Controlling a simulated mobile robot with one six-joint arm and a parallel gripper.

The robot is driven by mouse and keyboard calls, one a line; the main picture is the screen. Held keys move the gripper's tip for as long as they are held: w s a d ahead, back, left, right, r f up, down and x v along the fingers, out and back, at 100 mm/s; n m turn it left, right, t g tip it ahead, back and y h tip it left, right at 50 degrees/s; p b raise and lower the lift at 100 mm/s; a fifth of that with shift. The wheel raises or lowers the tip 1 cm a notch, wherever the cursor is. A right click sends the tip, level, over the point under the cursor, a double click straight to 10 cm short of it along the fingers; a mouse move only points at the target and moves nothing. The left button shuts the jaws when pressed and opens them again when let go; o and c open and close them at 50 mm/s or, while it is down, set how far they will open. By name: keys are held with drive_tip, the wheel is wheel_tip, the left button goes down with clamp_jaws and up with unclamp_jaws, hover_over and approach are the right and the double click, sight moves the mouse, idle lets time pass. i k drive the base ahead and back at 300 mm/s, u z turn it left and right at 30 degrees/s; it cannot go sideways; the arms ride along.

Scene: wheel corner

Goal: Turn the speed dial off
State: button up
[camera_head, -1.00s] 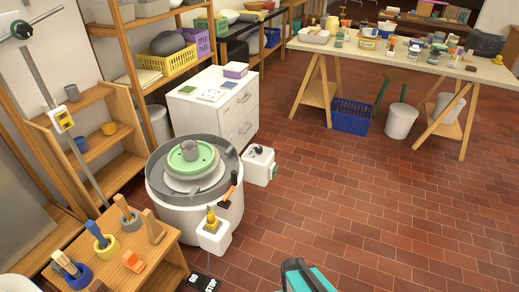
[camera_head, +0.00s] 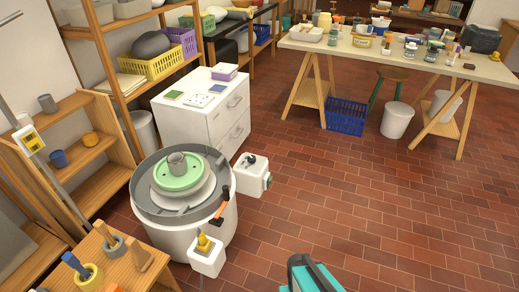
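The potter's wheel (camera_head: 160,228) stands at left centre, a round grey tray on a white drum. A green disc (camera_head: 180,183) and a grey lump of clay (camera_head: 177,161) sit at its middle. A white box (camera_head: 252,182) on the wheel's right side has a dark knob (camera_head: 250,160) on top and a small greenish round part (camera_head: 268,181) on its right face. Which of these is the speed dial is too small to tell. A teal and dark part of my own body shows at the bottom edge; my gripper's fingers are not in view.
An orange and black lever (camera_head: 218,213) and a white box with a yellow top (camera_head: 206,258) are at the wheel's front right. A wooden stand (camera_head: 133,270) with tools is at lower left. White drawers (camera_head: 215,116) stand behind. The tiled floor to the right is clear.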

sight(251, 159)
drive_tip(key=i, duration=1.1)
drive_tip(key=u, duration=0.3)
